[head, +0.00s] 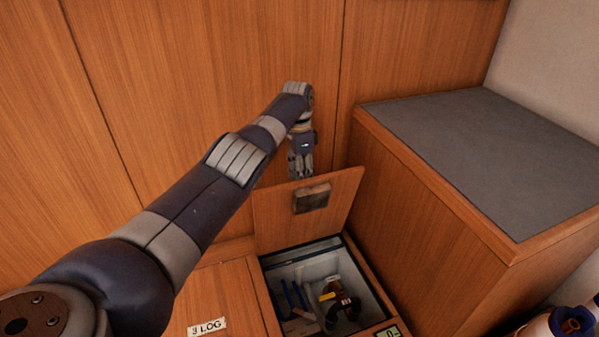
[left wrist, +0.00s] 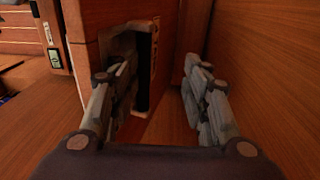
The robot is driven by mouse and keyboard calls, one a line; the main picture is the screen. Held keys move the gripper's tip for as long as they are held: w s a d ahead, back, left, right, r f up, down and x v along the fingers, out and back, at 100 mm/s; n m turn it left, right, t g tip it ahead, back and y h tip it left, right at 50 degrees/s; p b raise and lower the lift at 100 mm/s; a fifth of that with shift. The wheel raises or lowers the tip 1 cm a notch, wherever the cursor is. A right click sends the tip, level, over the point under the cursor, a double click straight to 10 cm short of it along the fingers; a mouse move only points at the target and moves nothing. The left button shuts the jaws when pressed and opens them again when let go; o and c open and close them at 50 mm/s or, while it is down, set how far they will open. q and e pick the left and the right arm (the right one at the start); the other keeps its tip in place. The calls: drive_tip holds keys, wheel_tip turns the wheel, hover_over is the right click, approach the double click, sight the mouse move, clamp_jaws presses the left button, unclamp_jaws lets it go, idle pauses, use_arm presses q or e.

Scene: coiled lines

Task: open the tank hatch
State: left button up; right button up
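The hatch lid (head: 335,208) stands raised, near upright, at the back of a square opening (head: 372,300) in the wooden bench. A dark handle (head: 311,198) is on its front face. My left gripper (head: 301,172) is at the lid's top edge, pointing down, its lower end close to the lid. In the left wrist view its two fingers are well apart (left wrist: 160,100), with a wooden panel and a dark handle bar (left wrist: 143,75) beyond and beside the left finger. Whether the fingers touch the panel I cannot tell. My right gripper is not in view.
Inside the opening are blue pipes (head: 295,296), a yellow piece (head: 327,296) and a dark round fitting (head: 345,302). A label reading LOG (head: 207,326) is on the bench; a small display (head: 391,333) sits in front. A grey-topped wooden cabinet (head: 480,150) stands at right; a wooden wall is behind.

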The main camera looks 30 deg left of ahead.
use_arm(q)
drive_tip(key=shift+s+f, duration=0.15)
drive_tip(key=shift+f, duration=0.7)
wheel_tip(320, 180, up, 14)
drive_tip(key=shift+w+a+f, duration=0.25)
drive_tip(key=shift+w+a, duration=0.1)
